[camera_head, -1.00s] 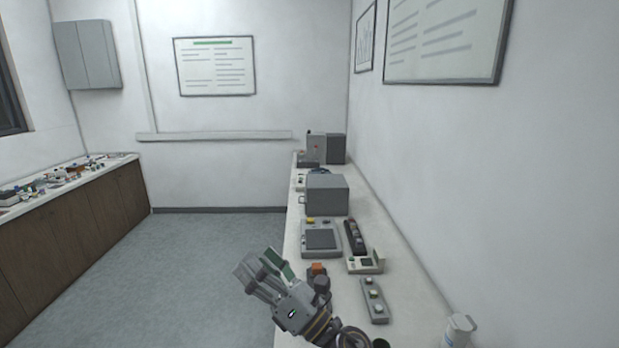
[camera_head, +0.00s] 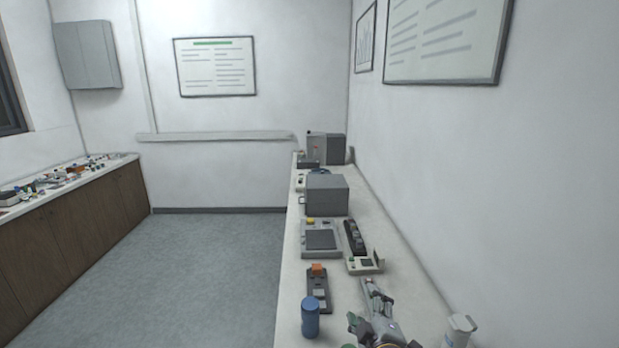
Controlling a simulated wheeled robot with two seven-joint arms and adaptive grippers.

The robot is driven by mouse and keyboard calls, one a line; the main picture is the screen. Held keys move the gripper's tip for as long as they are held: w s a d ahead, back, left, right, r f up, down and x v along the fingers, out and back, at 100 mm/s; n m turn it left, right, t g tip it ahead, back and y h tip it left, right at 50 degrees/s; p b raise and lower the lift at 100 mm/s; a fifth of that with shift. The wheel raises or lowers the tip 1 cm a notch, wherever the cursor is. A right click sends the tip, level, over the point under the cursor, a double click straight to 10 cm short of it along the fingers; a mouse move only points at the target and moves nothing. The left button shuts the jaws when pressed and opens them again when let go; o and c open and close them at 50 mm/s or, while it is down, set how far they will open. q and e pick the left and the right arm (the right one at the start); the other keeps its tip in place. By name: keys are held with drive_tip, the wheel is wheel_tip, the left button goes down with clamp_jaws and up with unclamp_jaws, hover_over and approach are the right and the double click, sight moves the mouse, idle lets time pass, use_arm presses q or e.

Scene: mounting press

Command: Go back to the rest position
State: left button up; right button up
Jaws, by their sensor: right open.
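My right gripper (camera_head: 373,290) is over the near part of the right-hand bench (camera_head: 290,285), close to the wall side. It is seen nearly end-on along the bench, and its jaws are open with nothing seen between them. Parts of my right arm show at the bottom edge. My left gripper is not in view.
Left of the gripper stand a blue cylinder (camera_head: 310,317) and an orange-topped device (camera_head: 317,290). A white bottle (camera_head: 459,330) is to its right. Grey machines (camera_head: 327,194) line the bench farther back. The floor (camera_head: 215,270) on the left is clear.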

drive_tip(key=s+d+f+m+g, duration=0.4)
drive_tip(key=s+f+m+g, duration=0.15)
drive_tip(key=s+f, duration=0.45)
drive_tip(key=s+d+f+m+g, duration=0.45)
drive_tip(key=s+f+g, duration=0.2)
drive_tip(key=s, duration=0.55)
wheel_tip(320, 180, down, 36)
drive_tip(key=s+g+b, duration=0.1)
drive_tip(key=s+b, duration=0.1)
drive_tip(key=s, duration=0.1)
drive_tip(key=s+d+f, duration=0.2)
drive_tip(key=s+f, duration=0.8)
drive_tip(key=s, duration=0.1)
drive_tip(key=s+d+f+g+b, duration=0.1)
drive_tip(key=s+f, duration=1)
drive_tip(key=shift+d+f+h, duration=0.2)
drive_tip(key=shift+d+h, duration=0.1)
drive_tip(key=shift+d, duration=0.1)
